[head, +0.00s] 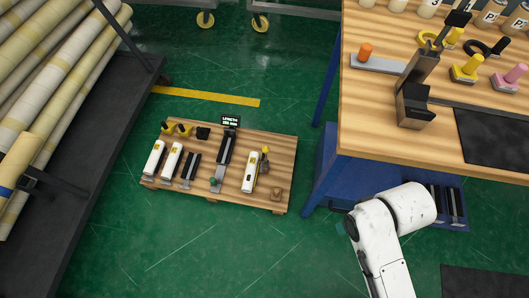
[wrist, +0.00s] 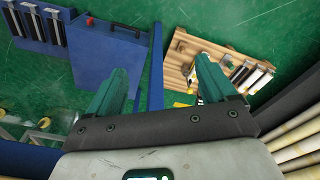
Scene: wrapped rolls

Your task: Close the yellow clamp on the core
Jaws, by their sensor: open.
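Several yellow pieces are in view, and I cannot tell for sure which is the yellow clamp. One yellow clamp-like piece (head: 466,69) with a knob stands on the workbench in the head view, beside a pink one (head: 510,78). Another small yellow upright piece (head: 264,158) stands on the low wooden pallet (head: 236,197). I cannot pick out the core. My gripper (wrist: 163,75) is open and empty in the wrist view, its two teal fingers wide apart above the floor. The pallet (wrist: 178,62) shows partly behind its right finger, with yellow beside that finger.
The wooden workbench (head: 365,128) stands at the right, with a dark upright device (head: 412,100) on it. A rack of wrapped rolls (head: 45,100) is at the left. A blue cabinet (wrist: 100,42) shows in the wrist view. The green floor is clear in front of the pallet.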

